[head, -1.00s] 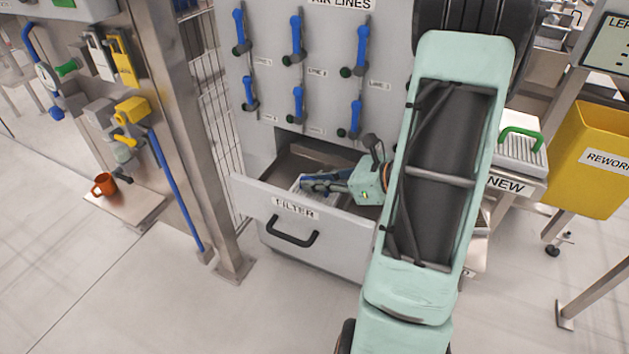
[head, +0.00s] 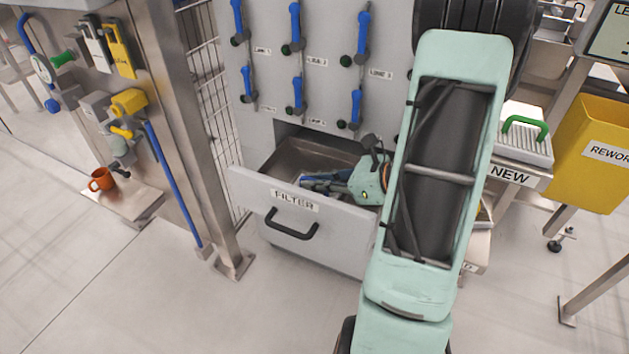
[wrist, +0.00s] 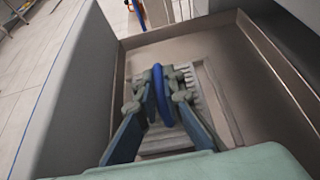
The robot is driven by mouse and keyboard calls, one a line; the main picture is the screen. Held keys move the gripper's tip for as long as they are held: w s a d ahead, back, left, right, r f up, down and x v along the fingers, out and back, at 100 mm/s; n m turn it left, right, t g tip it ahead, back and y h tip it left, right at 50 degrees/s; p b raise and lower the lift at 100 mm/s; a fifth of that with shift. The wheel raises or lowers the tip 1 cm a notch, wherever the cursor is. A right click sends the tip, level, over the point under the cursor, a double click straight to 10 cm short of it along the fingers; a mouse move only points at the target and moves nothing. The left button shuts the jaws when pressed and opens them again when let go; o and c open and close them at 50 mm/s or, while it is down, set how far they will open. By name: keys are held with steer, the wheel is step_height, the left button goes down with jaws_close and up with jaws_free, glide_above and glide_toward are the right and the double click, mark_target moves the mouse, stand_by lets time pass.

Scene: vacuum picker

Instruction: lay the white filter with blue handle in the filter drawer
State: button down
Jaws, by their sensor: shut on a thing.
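The filter drawer (head: 345,228) is pulled out, with its front marked FILTER. The white filter shows in the wrist view (wrist: 193,84) as a pale ribbed block inside the drawer (wrist: 250,92). Its blue handle (wrist: 158,80) stands up between my fingers. My gripper (wrist: 160,92) is shut on that handle. In the head view, my gripper (head: 318,181) reaches down inside the drawer, and the drawer front hides most of the filter. A pale rectangular outline on the drawer floor shows to the right of the filter. I cannot tell whether the filter touches the floor.
A ribbed filter with a green handle (head: 526,128) sits on the NEW shelf (head: 509,176) at right. A yellow REWORK bin (head: 590,165) stands beyond it. Blue air-line handles (head: 363,30) hang on the panel above the drawer. A steel post (head: 205,150) stands at left.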

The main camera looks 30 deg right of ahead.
steer(key=c, duration=2)
jaws_free()
